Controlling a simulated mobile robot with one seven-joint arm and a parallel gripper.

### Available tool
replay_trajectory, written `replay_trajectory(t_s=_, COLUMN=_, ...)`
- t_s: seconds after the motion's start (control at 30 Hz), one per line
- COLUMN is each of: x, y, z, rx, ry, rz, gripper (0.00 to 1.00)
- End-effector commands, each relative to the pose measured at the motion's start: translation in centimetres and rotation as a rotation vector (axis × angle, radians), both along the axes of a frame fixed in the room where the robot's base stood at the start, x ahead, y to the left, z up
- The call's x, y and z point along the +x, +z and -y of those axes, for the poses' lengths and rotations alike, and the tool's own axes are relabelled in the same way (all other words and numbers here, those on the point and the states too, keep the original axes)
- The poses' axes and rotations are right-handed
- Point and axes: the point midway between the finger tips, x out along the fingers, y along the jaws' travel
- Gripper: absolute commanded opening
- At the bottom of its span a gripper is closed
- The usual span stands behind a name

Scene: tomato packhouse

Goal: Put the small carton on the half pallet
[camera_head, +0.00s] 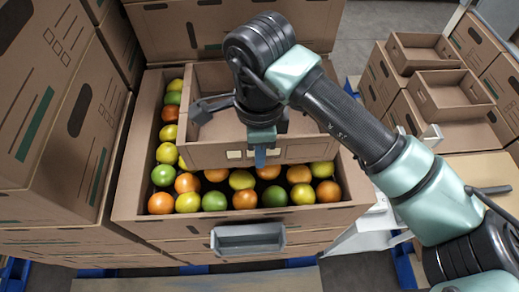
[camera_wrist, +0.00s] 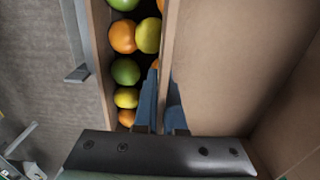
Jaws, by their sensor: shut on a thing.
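The small carton (camera_head: 210,155) is an open, empty brown box in the head view. It is over the large carton full of tomatoes, covering part of them; I cannot tell whether it touches them. My gripper (camera_head: 263,148) is shut on its near wall, with one blue finger visible in front. In the wrist view, my gripper's blue fingers (camera_wrist: 160,108) straddle the wall of the small carton (camera_wrist: 235,55). Blue pallet parts show under the stacks, at the right (camera_head: 404,264) and at the front (camera_head: 302,262). I cannot tell which is the half pallet.
The large carton (camera_head: 130,205) holds green, yellow and orange tomatoes, with a grey tray (camera_head: 248,238) on its front. Tall carton stacks (camera_head: 60,110) stand at the left and back. At the right are stacked cartons (camera_head: 375,80) with open small cartons (camera_head: 452,97) on top.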

Motion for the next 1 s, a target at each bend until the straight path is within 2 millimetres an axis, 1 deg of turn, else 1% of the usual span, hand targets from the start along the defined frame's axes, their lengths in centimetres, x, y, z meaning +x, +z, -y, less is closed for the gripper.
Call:
replay_trajectory(t_s=0.07, x=0.0, y=-0.4, z=0.0, rx=0.0, ry=0.0, rz=0.001, gripper=0.0)
replay_trajectory(t_s=0.1, x=0.0, y=-0.2, z=0.0, rx=0.0, ry=0.001, rz=0.0, gripper=0.14)
replay_trajectory(t_s=0.23, x=0.0, y=-0.2, z=0.0, rx=0.0, ry=0.001, rz=0.0, gripper=0.37)
replay_trajectory(t_s=0.53, x=0.0, y=-0.1, z=0.0, rx=0.0, ry=0.001, rz=0.0, gripper=0.37)
replay_trajectory(t_s=0.67, x=0.0, y=0.8, z=0.0, rx=-0.001, ry=0.001, rz=0.002, gripper=0.37)
replay_trajectory(t_s=0.77, x=0.1, y=2.6, z=0.0, rx=-0.002, ry=0.001, rz=0.004, gripper=0.37)
replay_trajectory(t_s=1.0, x=0.1, y=7.9, z=0.1, rx=-0.003, ry=0.0, rz=0.004, gripper=0.37)
